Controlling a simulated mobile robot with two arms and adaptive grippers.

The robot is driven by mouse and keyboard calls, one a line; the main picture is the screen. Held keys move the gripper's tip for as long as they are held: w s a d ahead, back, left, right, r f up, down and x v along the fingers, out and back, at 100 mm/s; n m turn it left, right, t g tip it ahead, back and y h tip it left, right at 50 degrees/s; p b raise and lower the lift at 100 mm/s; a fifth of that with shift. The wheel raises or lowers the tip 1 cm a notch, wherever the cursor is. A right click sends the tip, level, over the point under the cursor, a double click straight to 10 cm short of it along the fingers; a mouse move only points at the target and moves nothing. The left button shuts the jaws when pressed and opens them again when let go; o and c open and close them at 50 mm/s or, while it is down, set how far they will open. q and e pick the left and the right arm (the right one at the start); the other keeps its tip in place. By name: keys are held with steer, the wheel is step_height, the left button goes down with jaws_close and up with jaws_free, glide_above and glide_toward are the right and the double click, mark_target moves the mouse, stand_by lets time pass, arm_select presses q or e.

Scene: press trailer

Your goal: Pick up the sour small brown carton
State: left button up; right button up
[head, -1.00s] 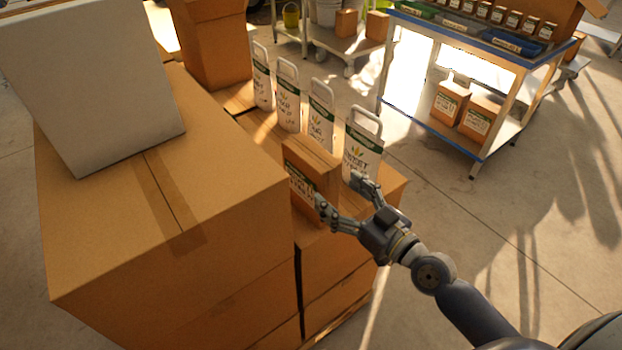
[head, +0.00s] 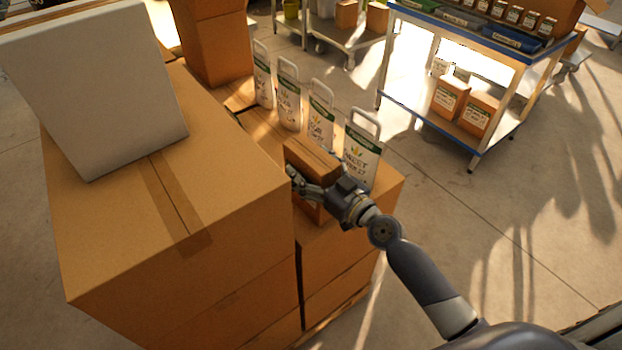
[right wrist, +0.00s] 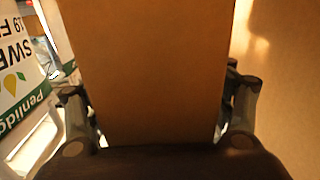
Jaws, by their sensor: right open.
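The small brown carton (head: 312,160) stands upright on a stack of large boxes, in front of a row of white handled packages. Its label is mostly hidden in the head view, so I cannot read it. My right gripper (head: 318,188) is at the carton's near side. In the right wrist view the carton (right wrist: 155,70) fills the middle, between the open fingers of the right gripper (right wrist: 158,115), one finger on each side. I cannot tell whether the fingers touch it. My left gripper is not in view.
White handled packages (head: 361,155) stand close behind and right of the carton. A taller box stack (head: 110,235) with a grey-white panel (head: 95,85) on top is at the left. A blue-edged cart (head: 470,50) stands at the back right. Open floor lies right.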

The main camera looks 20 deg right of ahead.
steer(key=c, duration=1.7)
steer(key=shift+r, duration=0.2)
jaws_close()
